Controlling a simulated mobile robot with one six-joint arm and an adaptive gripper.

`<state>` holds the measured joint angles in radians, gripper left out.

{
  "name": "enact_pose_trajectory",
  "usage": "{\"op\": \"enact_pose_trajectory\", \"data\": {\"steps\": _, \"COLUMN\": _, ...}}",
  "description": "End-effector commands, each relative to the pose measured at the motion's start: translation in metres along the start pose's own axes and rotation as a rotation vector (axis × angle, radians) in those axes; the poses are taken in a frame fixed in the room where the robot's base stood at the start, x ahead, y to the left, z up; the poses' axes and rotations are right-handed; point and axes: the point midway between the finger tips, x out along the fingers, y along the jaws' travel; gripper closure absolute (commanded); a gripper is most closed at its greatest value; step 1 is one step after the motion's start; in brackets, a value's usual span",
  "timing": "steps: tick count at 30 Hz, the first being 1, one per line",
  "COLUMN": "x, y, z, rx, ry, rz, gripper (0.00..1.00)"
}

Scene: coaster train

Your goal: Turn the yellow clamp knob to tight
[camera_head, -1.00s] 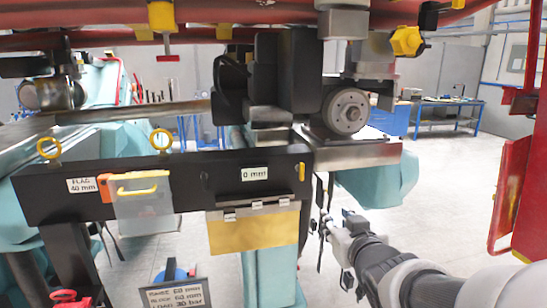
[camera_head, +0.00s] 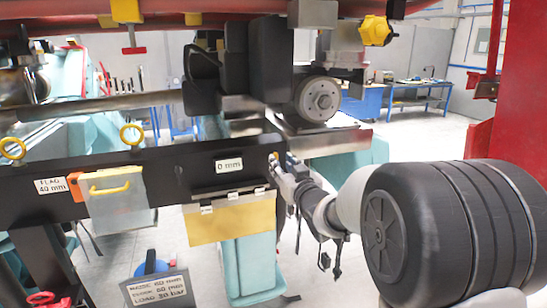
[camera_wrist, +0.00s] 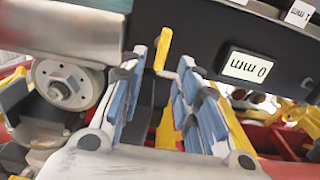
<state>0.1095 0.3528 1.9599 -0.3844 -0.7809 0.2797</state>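A small yellow upright handle (camera_head: 274,157) sits at the right end of the black beam's front face. It also shows in the wrist view (camera_wrist: 163,47). My gripper (camera_head: 282,168) is right at it. In the wrist view my gripper (camera_wrist: 163,68) is open, with blue-padded fingers apart on either side of the lower part of the handle. I cannot tell whether a finger touches it. A yellow many-sided knob (camera_head: 376,31) hangs higher up at the right, well away from my gripper. I cannot tell which of the two is the clamp knob.
The black beam (camera_head: 110,205) carries a 0 mm label (camera_head: 229,165) and a hinged yellow plate (camera_head: 232,219) left of my gripper. A metal wheel (camera_head: 318,99) stands above. A red post (camera_head: 520,90) stands at the right.

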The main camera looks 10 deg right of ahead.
Motion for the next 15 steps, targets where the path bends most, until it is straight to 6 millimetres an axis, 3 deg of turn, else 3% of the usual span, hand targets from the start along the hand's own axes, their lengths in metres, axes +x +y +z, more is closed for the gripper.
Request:
{"op": "enact_pose_trajectory", "data": {"steps": 6, "x": 0.04, "y": 0.0, "z": 0.0, "rx": 0.0, "ry": -0.001, "rz": -0.001, "gripper": 0.7}}
{"op": "enact_pose_trajectory", "data": {"steps": 15, "x": 0.059, "y": 0.0, "z": 0.0, "rx": 0.001, "ry": -0.001, "rz": 0.001, "gripper": 0.7}}
